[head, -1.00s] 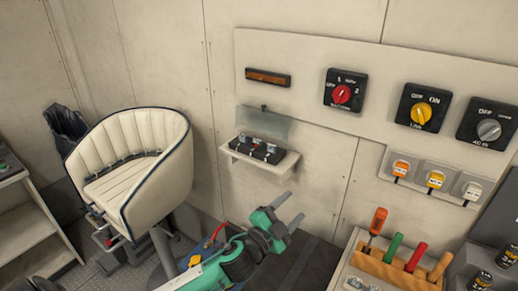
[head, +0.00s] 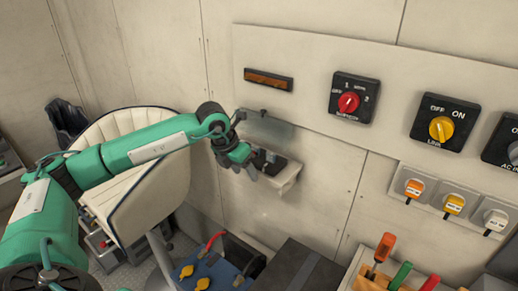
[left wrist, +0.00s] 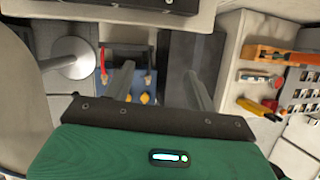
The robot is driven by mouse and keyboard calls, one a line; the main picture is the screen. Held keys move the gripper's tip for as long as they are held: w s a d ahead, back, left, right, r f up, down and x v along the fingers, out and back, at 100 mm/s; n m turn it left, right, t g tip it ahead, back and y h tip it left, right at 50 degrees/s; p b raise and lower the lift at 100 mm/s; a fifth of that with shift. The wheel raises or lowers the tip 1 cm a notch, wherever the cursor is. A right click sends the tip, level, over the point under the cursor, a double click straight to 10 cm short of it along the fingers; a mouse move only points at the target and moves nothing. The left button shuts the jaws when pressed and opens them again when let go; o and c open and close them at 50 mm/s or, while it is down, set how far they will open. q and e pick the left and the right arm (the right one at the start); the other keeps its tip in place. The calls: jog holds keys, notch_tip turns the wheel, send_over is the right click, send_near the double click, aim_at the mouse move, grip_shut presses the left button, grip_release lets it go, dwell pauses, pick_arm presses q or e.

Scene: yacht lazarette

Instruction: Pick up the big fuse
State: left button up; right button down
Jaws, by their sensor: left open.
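A small pale wall shelf (head: 283,184) carries a black fuse block (head: 279,164), partly hidden behind my left gripper. I cannot pick out the big fuse itself for certain; earlier, metal studs showed on the block. My left gripper (head: 247,163) is open just in front of the shelf's left part. In the left wrist view my two fingers (left wrist: 160,70) are spread with nothing between them, and the underside or edge of a black block (left wrist: 150,4) shows at the top. My right gripper is not in view.
A clear flap (head: 266,127) hangs above the shelf. Rotary switches (head: 348,103) are on the panel to the right. A white seat (head: 140,190) stands behind my left arm. A blue battery box (head: 215,268) and a tool rack (head: 370,283) are below.

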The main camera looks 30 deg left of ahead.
aim_at(255, 147)
pick_arm(q)
jog(key=a+r+y, duration=0.2)
jog(key=a, duration=0.3)
jog(key=shift+n, duration=0.4)
jog(key=w+p, duration=0.1)
jog(key=w, duration=0.1)
jog(key=w+p, duration=0.1)
jog(key=w, duration=0.2)
jog(key=w+p, duration=0.1)
jog(key=w, duration=0.1)
jog(key=shift+w+d+f, duration=0.1)
jog(key=shift+w+d, duration=0.15)
jog(key=w+p, duration=0.1)
jog(key=w, duration=0.1)
jog(key=w+p, duration=0.2)
jog(key=shift+w+d+f, duration=0.1)
jog(key=shift+w+d, duration=0.1)
jog(key=shift+w, duration=0.15)
jog(key=shift+f, duration=0.55)
jog(key=c, duration=1)
